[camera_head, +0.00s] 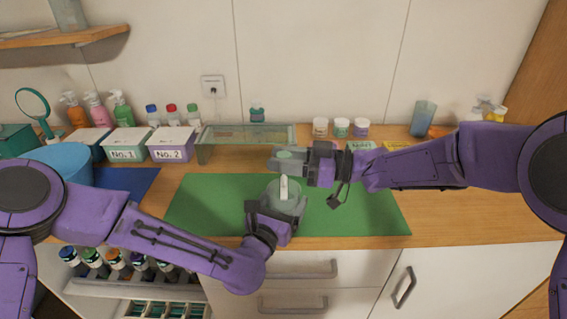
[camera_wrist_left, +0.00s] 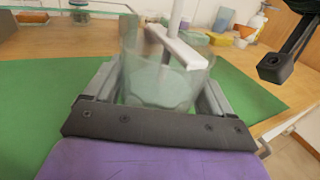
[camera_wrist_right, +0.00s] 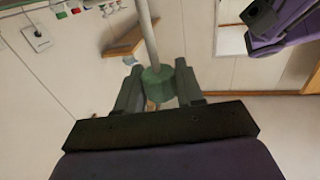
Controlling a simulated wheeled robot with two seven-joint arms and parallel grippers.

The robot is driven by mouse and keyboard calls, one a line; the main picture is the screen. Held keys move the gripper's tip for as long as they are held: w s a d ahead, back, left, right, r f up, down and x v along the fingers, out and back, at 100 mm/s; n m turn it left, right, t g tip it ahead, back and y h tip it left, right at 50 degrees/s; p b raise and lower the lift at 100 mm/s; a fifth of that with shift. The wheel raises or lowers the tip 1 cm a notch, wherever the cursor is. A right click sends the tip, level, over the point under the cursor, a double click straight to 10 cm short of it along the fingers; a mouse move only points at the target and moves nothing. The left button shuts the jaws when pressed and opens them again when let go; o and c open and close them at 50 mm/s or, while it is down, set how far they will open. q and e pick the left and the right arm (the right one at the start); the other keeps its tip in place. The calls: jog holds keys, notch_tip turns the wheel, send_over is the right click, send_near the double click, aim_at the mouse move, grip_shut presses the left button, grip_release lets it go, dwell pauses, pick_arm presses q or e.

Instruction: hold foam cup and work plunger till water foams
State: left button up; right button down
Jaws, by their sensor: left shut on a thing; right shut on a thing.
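The clear foam cup (camera_head: 291,192) is above the green mat in the head view. My left gripper (camera_head: 277,203) is shut around its side; in the left wrist view the cup (camera_wrist_left: 150,88) sits between the two fingers. A white bar (camera_wrist_left: 178,48) lies across the cup's top, and a pale plunger rod (camera_wrist_left: 175,18) rises there. Through the wall the lower part looks pale; I cannot tell water from foam. My right gripper (camera_head: 297,158) is shut on the green plunger knob (camera_wrist_right: 158,84), above the cup. The rod (camera_wrist_right: 148,35) runs out from that knob.
The green mat (camera_head: 205,205) has clear room on both sides. Behind it stand a glass shelf (camera_head: 250,132), white boxes marked No. 1 (camera_head: 124,154) and No. 2 (camera_head: 171,152), and small jars (camera_head: 341,128). A blue tumbler (camera_head: 423,118) stands at the back right.

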jog(key=c, duration=0.8)
grip_release()
jog(key=shift+d, duration=0.15)
jog(key=d, duration=0.4)
jog(key=s+d, duration=0.1)
jog(key=d, duration=0.2)
jog(key=s+d, duration=0.1)
jog(key=d, duration=0.3)
jog(key=shift+s+d, duration=0.15)
jog(key=shift+d, duration=0.15)
